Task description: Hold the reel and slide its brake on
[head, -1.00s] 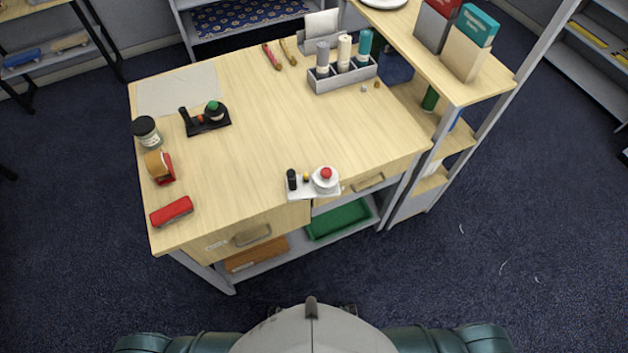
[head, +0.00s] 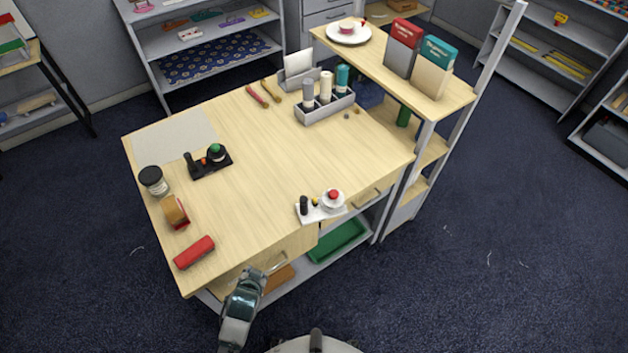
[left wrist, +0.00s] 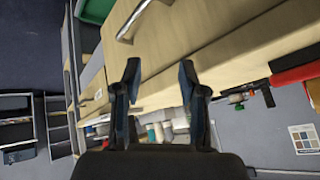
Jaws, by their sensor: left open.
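Two small devices that could be the reel stand on the wooden table (head: 270,160). One is a white base (head: 318,212) at the front edge, with a round red-topped part (head: 333,198), a black post and a small yellow knob. The other is a black base (head: 210,165) farther back left, with a green-topped round part (head: 216,151), a black post and an orange knob. I cannot tell a brake on either. My left gripper (head: 272,264) is low before the front drawer, apart from both devices. Its fingers (left wrist: 160,75) are open and empty. My right gripper is out of view.
A red block-like item (head: 194,252), a tape dispenser (head: 176,212) and a dark-lidded jar (head: 153,180) line the left edge. A grey holder with bottles (head: 325,107) stands at the back right. A drawer handle (left wrist: 130,20) is near my left fingers. The table's middle is clear.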

